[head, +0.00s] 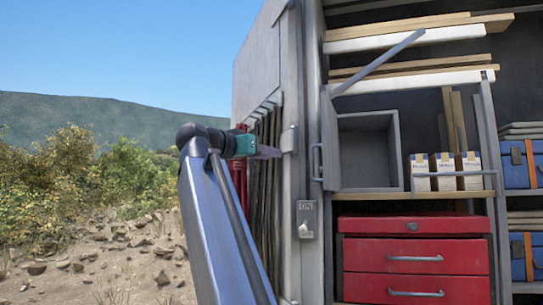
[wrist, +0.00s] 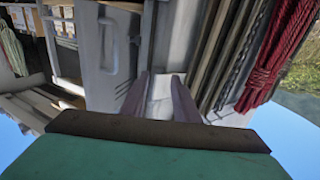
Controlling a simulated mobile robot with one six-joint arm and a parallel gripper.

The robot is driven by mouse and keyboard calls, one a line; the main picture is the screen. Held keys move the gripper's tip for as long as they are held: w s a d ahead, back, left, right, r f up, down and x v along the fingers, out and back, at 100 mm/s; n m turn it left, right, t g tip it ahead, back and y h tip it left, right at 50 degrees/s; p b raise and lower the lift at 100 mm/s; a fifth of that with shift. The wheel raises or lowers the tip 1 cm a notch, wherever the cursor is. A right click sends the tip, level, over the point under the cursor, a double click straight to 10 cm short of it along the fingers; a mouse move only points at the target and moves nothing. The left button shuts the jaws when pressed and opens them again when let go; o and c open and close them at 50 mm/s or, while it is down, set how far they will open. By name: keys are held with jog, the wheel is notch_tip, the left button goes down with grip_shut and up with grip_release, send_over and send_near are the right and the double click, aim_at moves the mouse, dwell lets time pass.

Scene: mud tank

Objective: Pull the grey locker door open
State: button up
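The grey locker (head: 399,150) sits on a shelf in the head view, and its dark interior is visible. Its grey door (head: 330,140) stands swung out at the locker's left side, with a bar handle (head: 316,162) near its left edge. In the wrist view, which is upside down, the door's handle (wrist: 122,45) shows left of the fingers. My gripper (head: 276,152) is left of the door and handle, beside the cabinet's front post. In the wrist view its two fingers (wrist: 160,88) are apart, with a pale bracket seen between them; contact cannot be told.
A red drawer chest (head: 415,253) stands below the locker. White cartons (head: 443,172) stand behind a rail, with blue cases (head: 523,166) farther right. A switch box (head: 306,219) is on the post. Red rope (wrist: 272,60) hangs close to my gripper.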

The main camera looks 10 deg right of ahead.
jog(key=a+p, duration=0.1)
jog(key=a, duration=0.5)
jog(key=shift+a+p, duration=0.25)
jog(key=shift+p, duration=0.15)
dwell(0.5)
jog(key=shift+s, duration=0.15)
dwell(0.4)
jog(key=b+v, duration=0.1)
jog(key=v, duration=1.2)
jog(key=shift+s+a+b, duration=0.2)
jog(key=shift+a+b, duration=0.1)
jog(key=shift+b, duration=0.05)
